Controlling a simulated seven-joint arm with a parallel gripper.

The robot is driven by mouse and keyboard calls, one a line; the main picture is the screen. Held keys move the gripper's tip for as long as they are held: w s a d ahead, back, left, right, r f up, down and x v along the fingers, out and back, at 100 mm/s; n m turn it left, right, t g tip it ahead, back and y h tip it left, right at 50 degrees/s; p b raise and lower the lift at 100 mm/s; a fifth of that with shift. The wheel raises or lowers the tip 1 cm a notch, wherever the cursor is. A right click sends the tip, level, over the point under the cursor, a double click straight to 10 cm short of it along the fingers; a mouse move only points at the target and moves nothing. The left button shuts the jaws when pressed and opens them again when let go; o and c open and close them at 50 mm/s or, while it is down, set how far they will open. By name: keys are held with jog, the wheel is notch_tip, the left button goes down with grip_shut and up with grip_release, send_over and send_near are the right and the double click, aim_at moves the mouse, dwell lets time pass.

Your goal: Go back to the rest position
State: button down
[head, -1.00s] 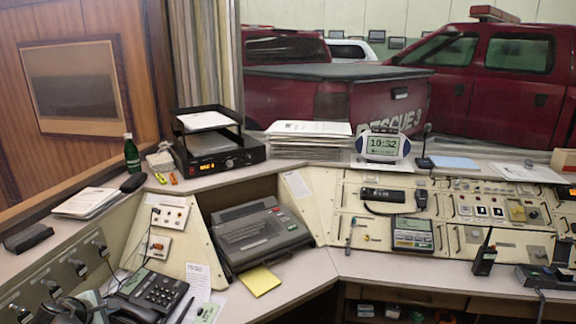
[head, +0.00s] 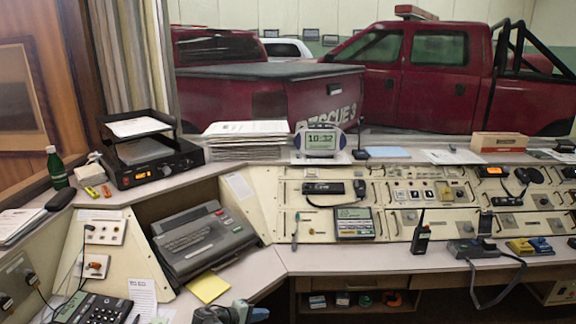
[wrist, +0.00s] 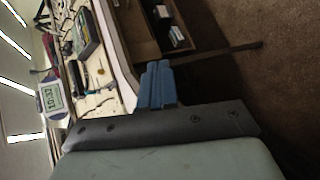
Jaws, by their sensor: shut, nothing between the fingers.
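My gripper (head: 256,314) shows at the bottom edge of the head view, its blue fingers pointing right. In the wrist view its blue fingers (wrist: 158,84) are together, with nothing between them. It is in front of the console, near the front edge of the desk, and appears apart from everything there. Most of my arm is out of the picture.
The dark typewriter-like machine (head: 200,241) sits in the console's recess, with a yellow notepad (head: 208,287) in front. A desk phone (head: 92,310) is at lower left. A handheld radio (head: 421,236) stands on the right-hand desk. An open shelf (head: 345,284) lies below.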

jog(key=s+d+f+m+g+y, duration=0.15)
jog(key=s+d+f+g, duration=0.25)
jog(key=s+d+f, duration=0.55)
jog(key=s+d+f+m+g+y, duration=0.15)
jog(key=s+d+f+g, duration=0.35)
jog(key=d+f, duration=0.7)
jog(key=s+d+f+m+g+y, duration=0.1)
jog(key=s+f+m+y, duration=0.1)
jog(key=s, duration=0.7)
jog(key=s+d+f+m+g+y, duration=0.2)
jog(key=s+f, duration=0.2)
jog(key=s, duration=0.5)
jog(key=s+d+f+m+g+y, duration=0.1)
jog(key=s+f+m+g+y, duration=0.1)
jog(key=s, duration=0.8)
jog(key=shift+d+f+m+y, duration=0.4)
jog(key=shift+f+m, duration=0.1)
jog(key=shift+f, duration=0.45)
